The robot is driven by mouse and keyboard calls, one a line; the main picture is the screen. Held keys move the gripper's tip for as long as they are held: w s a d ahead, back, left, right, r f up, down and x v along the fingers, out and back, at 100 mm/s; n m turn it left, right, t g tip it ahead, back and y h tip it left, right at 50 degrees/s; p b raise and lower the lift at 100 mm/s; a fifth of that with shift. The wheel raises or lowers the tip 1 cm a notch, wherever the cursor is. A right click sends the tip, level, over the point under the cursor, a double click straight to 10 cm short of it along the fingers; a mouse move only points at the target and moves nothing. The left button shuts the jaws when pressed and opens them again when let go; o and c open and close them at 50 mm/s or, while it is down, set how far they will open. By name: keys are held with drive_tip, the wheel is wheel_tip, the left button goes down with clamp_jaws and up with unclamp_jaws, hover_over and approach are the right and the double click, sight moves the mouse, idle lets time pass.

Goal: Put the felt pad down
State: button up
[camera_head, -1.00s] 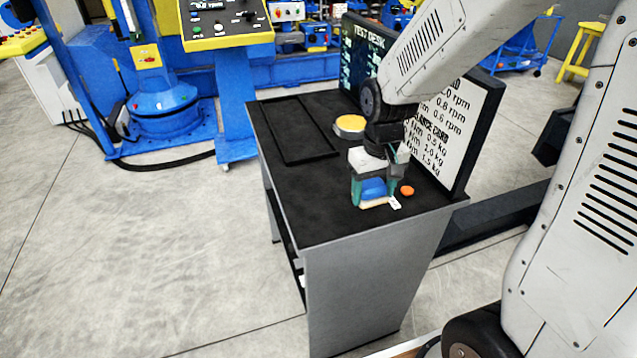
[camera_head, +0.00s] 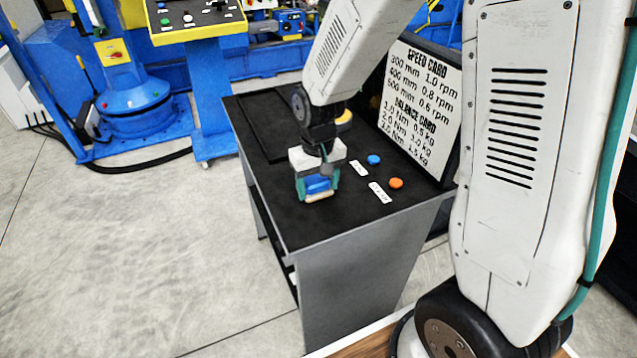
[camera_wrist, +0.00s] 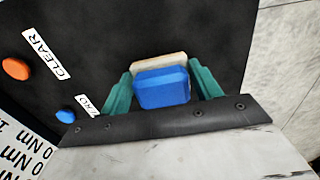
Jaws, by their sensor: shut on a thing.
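The felt pad has a blue block (camera_head: 317,184) on a cream-coloured base (camera_head: 320,196). My gripper (camera_head: 317,188) is shut on it, with a teal finger on each side, over the front left part of the black desk top. In the wrist view the blue block (camera_wrist: 163,88) sits between the gripper's fingers (camera_wrist: 160,88), and the cream base shows beyond it. The pad is at or close above the desk (camera_head: 345,222); I cannot tell whether it touches.
A blue button (camera_head: 374,160) and an orange button (camera_head: 396,183) with white labels lie right of the gripper. A card board (camera_head: 420,105) stands along the desk's right side. A yellow-topped round object (camera_head: 344,118) is behind my arm. An empty outlined area lies at the back left.

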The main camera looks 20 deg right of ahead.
sight(318, 182)
drive_tip(key=o, duration=1)
drive_tip(key=shift+f, duration=0.15)
drive_tip(key=shift+o, duration=0.2)
wheel_tip(318, 182, up, 12)
drive_tip(key=s+d+r, duration=0.1)
drive_tip(key=s+r, duration=0.3)
drive_tip(key=s, duration=0.7)
drive_tip(key=s+d+r+t, duration=0.1)
drive_tip(key=s+r, duration=0.3)
drive_tip(key=s, duration=0.7)
drive_tip(key=shift+s+d+r, duration=0.15)
drive_tip(key=shift+s+d, duration=0.15)
drive_tip(key=shift+d, duration=0.35)
drive_tip(key=o, duration=0.3)
